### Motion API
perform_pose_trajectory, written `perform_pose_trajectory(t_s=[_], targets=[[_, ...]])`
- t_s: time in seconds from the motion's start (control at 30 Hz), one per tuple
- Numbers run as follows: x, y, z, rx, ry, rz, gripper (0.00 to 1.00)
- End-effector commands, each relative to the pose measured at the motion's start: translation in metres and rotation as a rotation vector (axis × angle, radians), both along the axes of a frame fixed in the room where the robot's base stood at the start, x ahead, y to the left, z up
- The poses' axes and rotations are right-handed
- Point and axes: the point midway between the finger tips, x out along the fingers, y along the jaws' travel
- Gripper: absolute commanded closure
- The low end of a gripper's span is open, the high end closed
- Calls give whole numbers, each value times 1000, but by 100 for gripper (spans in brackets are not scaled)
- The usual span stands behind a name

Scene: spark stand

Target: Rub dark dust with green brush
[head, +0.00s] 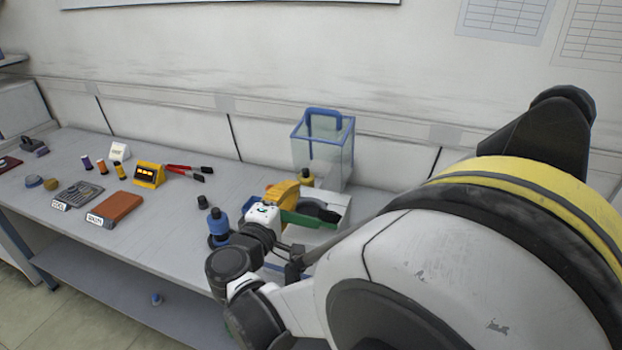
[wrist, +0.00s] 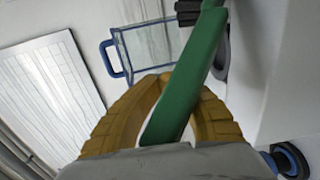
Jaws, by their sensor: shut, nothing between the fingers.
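The green brush (wrist: 185,85) crosses the middle of the wrist view, with a dark end at the top. In the head view its green length (head: 302,219) lies beside the white stand (head: 335,228). My gripper (wrist: 180,88) has yellow fingers close around the green length in the picture, but they are shut with nothing held between them. In the head view my gripper (head: 283,194) is at the left of the stand. A dark round part (head: 318,211) sits behind the green length. I cannot make out the dark dust.
A clear box with a blue handle (head: 323,150) stands behind the stand. A blue-and-black bottle (head: 217,222) is close to my wrist. Further left are a brown block (head: 115,209), a yellow box (head: 149,175) and red-handled pliers (head: 185,170). The table's middle front is clear.

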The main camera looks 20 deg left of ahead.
Motion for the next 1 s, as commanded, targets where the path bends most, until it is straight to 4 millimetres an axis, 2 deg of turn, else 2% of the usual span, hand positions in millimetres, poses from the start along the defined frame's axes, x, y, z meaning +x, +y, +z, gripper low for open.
perform_pose_trajectory(t_s=[0.33,0.67,1.0], targets=[[-2,1,1,0,2,2,100],[-3,0,29,0,3,2,100],[-3,0,29,0,3,2,100]])
